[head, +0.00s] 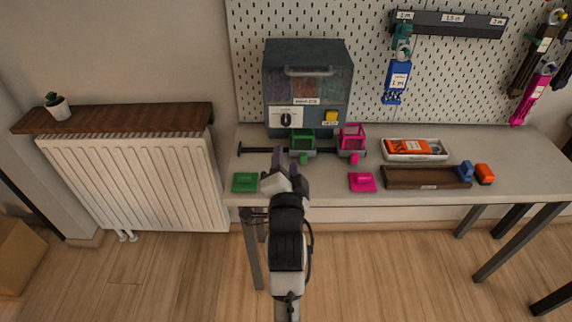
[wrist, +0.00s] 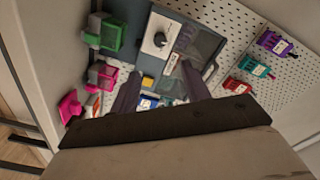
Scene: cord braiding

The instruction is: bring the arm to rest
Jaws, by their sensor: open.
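My gripper (head: 286,166) is open and empty, raised in front of the table's front edge, below the dispenser in the head view. Its two fingers point toward the table and also show in the wrist view (wrist: 160,85), apart with nothing between them. My arm runs down from it to the bottom of the head view. The gripper covers part of the table edge and looks clear of the things around it, though its exact height is hard to tell.
A grey dispenser (head: 308,88) stands on the table (head: 330,188). A green bin (head: 302,142) and a pink bin (head: 351,137) are before it. Green (head: 245,182) and pink (head: 362,182) lids lie at the front. A brown tray (head: 425,177) is right. A radiator (head: 135,175) is left.

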